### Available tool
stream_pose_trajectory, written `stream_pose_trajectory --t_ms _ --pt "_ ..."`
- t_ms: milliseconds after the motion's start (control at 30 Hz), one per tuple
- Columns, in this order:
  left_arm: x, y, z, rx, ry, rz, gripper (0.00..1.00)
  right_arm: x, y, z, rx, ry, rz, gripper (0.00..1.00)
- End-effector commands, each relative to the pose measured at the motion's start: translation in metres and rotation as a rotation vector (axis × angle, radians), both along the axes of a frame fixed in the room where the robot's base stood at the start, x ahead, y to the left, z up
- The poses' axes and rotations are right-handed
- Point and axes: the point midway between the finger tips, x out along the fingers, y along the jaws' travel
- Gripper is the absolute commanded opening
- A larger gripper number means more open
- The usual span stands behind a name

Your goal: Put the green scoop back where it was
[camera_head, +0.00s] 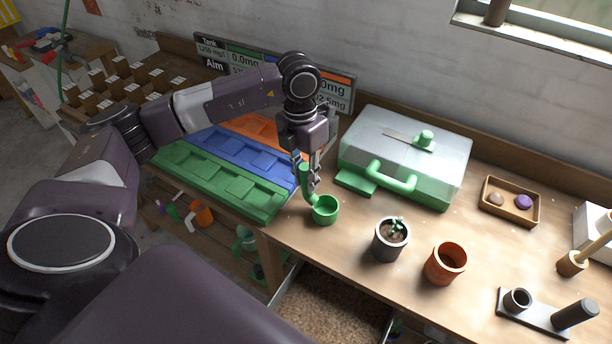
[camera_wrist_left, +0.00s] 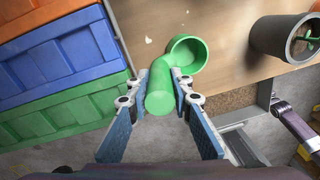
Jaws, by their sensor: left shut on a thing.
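The green scoop (camera_head: 325,209) has a round cup and a thick upright handle. My left gripper (camera_head: 311,186) is shut on its handle, near the front left of the wooden bench, beside the coloured bins. In the left wrist view the scoop (camera_wrist_left: 186,55) shows between the two blue-padded fingers (camera_wrist_left: 165,95), with its cup beyond the handle. The cup is over or on the bench top; I cannot tell whether it touches. My right gripper is not in view.
Green bins (camera_head: 215,183), blue bins (camera_head: 250,158) and orange bins stand left. A green-white case (camera_head: 405,155) is behind; a dark plant pot (camera_head: 391,240) and terracotta pot (camera_head: 446,264) stand right. An open drawer of brown granules (camera_head: 325,305) lies below the bench edge.

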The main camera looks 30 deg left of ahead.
Motion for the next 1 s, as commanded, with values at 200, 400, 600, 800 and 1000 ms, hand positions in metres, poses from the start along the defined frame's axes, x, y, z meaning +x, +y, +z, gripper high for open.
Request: stream_pose_trajectory --t_ms 200,400,600,800,1000 --pt "0.000 0.000 -0.002 -0.001 0.000 0.000 0.23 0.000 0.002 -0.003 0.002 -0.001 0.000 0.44" --pt "0.000 0.000 -0.002 -0.001 0.000 0.000 0.38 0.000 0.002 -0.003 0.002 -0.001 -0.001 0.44" --pt "0.000 0.000 -0.001 -0.001 0.000 0.000 0.38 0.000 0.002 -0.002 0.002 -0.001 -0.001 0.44" --pt "0.002 0.001 0.014 -0.001 -0.006 0.001 0.38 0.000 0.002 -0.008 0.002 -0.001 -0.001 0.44" --pt "0.003 0.004 0.056 -0.001 -0.008 0.000 0.38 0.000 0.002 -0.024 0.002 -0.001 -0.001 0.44"
